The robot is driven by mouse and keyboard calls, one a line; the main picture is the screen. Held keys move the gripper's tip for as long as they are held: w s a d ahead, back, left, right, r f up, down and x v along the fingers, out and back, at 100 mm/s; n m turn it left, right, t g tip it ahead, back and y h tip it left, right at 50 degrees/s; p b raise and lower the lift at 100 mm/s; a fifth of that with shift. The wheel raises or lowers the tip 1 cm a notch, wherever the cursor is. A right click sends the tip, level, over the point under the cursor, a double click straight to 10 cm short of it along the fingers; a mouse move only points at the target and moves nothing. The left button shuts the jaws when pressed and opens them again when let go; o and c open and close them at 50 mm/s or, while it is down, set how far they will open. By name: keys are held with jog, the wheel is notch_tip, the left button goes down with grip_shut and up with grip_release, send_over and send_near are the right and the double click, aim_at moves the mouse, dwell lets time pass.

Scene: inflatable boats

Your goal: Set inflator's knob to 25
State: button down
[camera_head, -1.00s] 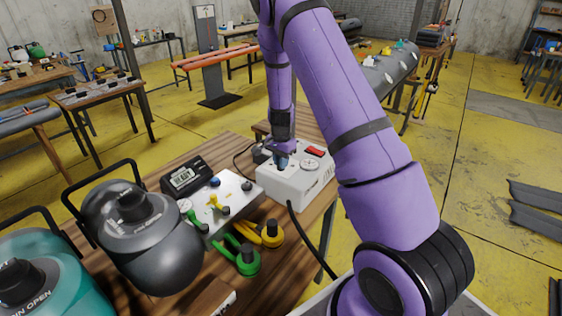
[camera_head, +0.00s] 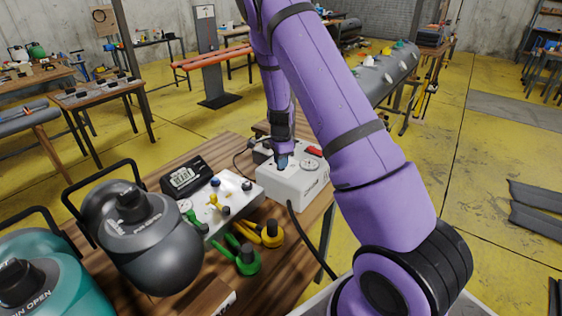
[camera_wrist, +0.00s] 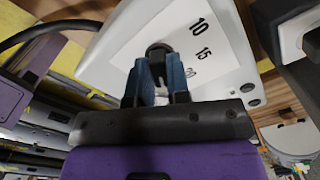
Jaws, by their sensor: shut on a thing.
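The inflator is a white box (camera_head: 297,187) on the wooden table, with a round gauge and a red switch (camera_head: 314,150) on top. In the wrist view its white face (camera_wrist: 222,62) shows the printed numbers 10 and 15, and a further number partly hidden by a finger. The dark round knob (camera_wrist: 158,49) shows between the fingertips. My gripper (camera_head: 282,163) points down onto the top of the inflator. In the wrist view its blue-grey fingers (camera_wrist: 158,72) are shut on the knob. The knob's pointer is hidden, so its setting cannot be read.
A metal panel (camera_head: 240,205) with small valves and a black digital display (camera_head: 184,179) stand left of the inflator. Green (camera_head: 247,262) and yellow (camera_head: 270,235) tools lie in front. A grey canister (camera_head: 150,240) stands at near left. A black hose runs off the table's right side.

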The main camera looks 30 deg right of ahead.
jog(key=c, duration=1.1)
grip_release()
notch_tip(320, 180, up, 11)
jog(key=shift+f, duration=0.1)
